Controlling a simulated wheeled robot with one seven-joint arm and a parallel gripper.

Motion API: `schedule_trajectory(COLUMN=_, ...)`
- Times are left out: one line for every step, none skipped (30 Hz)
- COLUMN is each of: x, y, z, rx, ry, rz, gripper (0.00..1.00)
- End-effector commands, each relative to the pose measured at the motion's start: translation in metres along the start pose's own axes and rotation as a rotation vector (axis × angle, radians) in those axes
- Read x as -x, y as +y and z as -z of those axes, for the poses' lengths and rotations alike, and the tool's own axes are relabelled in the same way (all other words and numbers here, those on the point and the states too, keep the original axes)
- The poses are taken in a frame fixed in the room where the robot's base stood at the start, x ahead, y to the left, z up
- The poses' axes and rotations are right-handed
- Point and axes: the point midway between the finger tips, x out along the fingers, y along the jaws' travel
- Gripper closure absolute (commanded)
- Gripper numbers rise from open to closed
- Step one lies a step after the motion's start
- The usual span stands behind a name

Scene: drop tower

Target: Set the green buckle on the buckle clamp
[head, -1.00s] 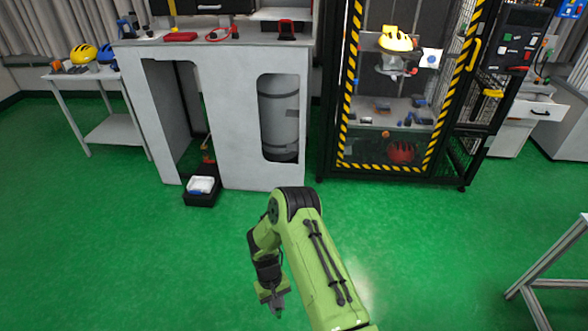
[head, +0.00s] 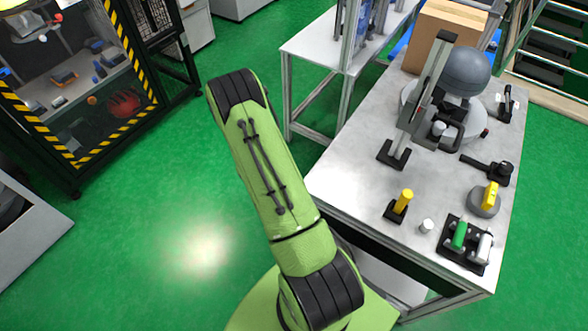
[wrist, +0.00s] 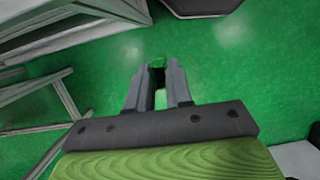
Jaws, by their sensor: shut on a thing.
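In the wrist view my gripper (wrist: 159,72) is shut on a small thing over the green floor. What shows between the fingertips is a bright green bit with a dark edge, which looks like the green buckle (wrist: 157,62); most of it is hidden by the fingers. In the head view my arm hides the gripper. The grey table at the right holds several small fixtures. One is a black base with a green upright part (head: 459,235) and a white one. I cannot tell which fixture is the buckle clamp.
The grey table (head: 345,180) also carries a yellow post on a black foot (head: 402,202), a yellow-topped round piece (head: 486,199), a tall slanted stand (head: 425,95) and a cardboard box (head: 437,30). A striped cage (head: 135,80) stands at left. Green floor between is clear.

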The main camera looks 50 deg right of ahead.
Motion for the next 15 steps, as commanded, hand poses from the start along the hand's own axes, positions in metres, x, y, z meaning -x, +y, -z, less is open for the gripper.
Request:
schedule_trajectory(x=0.01, y=0.031, z=-0.015, rx=-0.002, ry=0.006, rz=-0.008, gripper=1.0)
schedule_trajectory(x=0.018, y=0.047, z=-0.026, rx=0.005, ry=0.006, rz=-0.009, gripper=1.0)
schedule_trajectory(x=0.029, y=0.068, z=-0.043, rx=0.012, ry=0.007, rz=-0.011, gripper=1.0)
schedule_trajectory(x=0.037, y=0.082, z=-0.057, rx=0.017, ry=0.007, rz=-0.012, gripper=1.0)
schedule_trajectory(x=0.044, y=0.095, z=-0.071, rx=0.022, ry=0.006, rz=-0.012, gripper=1.0)
schedule_trajectory(x=0.054, y=0.111, z=-0.091, rx=0.027, ry=0.006, rz=-0.013, gripper=1.0)
schedule_trajectory(x=0.061, y=0.121, z=-0.106, rx=0.03, ry=0.006, rz=-0.014, gripper=1.0)
schedule_trajectory(x=0.068, y=0.13, z=-0.122, rx=0.032, ry=0.006, rz=-0.014, gripper=1.0)
schedule_trajectory(x=0.076, y=0.14, z=-0.143, rx=0.037, ry=0.006, rz=-0.014, gripper=1.0)
schedule_trajectory(x=0.081, y=0.146, z=-0.158, rx=0.039, ry=0.006, rz=-0.014, gripper=1.0)
schedule_trajectory(x=0.086, y=0.15, z=-0.172, rx=0.042, ry=0.005, rz=-0.013, gripper=1.0)
schedule_trajectory(x=0.091, y=0.155, z=-0.189, rx=0.045, ry=0.004, rz=-0.013, gripper=1.0)
schedule_trajectory(x=0.095, y=0.158, z=-0.2, rx=0.046, ry=0.004, rz=-0.013, gripper=1.0)
schedule_trajectory(x=0.098, y=0.159, z=-0.209, rx=0.049, ry=0.003, rz=-0.013, gripper=1.0)
schedule_trajectory(x=0.101, y=0.16, z=-0.219, rx=0.051, ry=0.003, rz=-0.011, gripper=1.0)
